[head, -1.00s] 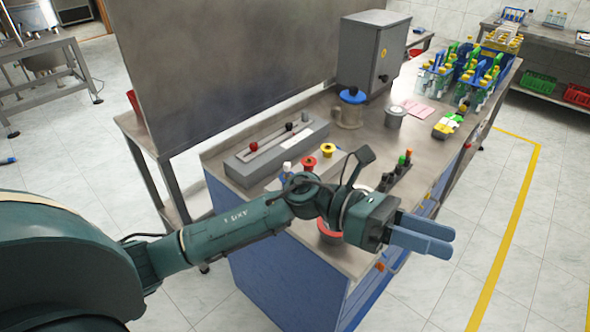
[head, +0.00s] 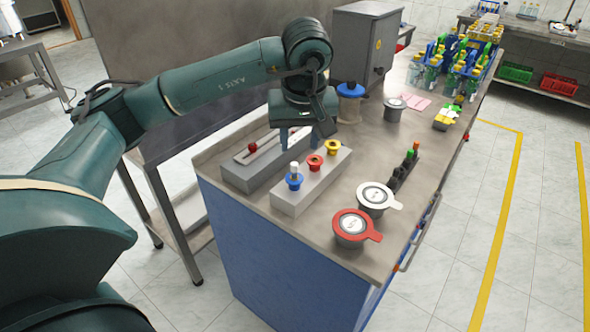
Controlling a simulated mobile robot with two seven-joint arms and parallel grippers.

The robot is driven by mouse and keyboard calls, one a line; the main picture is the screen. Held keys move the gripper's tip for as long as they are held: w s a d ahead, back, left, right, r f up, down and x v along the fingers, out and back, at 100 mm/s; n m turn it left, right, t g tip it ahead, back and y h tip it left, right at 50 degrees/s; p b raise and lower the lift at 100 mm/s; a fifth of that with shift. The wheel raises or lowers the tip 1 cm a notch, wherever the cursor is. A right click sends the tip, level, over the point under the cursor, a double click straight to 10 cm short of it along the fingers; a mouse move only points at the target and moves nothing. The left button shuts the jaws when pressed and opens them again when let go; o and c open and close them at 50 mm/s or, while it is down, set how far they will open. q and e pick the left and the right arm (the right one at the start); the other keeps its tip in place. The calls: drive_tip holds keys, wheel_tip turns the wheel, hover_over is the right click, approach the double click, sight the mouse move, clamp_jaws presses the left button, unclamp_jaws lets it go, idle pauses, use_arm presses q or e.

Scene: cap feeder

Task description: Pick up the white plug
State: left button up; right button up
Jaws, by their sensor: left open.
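The white plug (head: 294,168) stands upright at the near left end of a grey block (head: 316,183), in a blue ring (head: 294,182). A red ring piece (head: 315,161) and a yellow ring piece (head: 332,147) sit further along the block. My left gripper (head: 300,141) points down just behind and above the white plug as seen in the head view. My right gripper does not show.
A slotted grey box (head: 240,175) with a red knob lies left of the block. Red-lidded (head: 351,227) and white-lidded (head: 376,196) pots stand at the right front. A black rack (head: 404,168) with small coloured pieces is behind them. A grey cabinet (head: 362,50) stands at the back.

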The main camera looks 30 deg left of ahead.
sight(294, 164)
use_arm(q)
drive_tip(key=x, duration=0.3)
drive_tip(key=shift+f, duration=0.2)
drive_tip(key=x, duration=0.2)
drive_tip(key=a+p+x, duration=0.1)
drive_tip(key=x, duration=0.1)
drive_tip(key=shift+f, duration=0.65)
drive_tip(key=shift+c, duration=0.3)
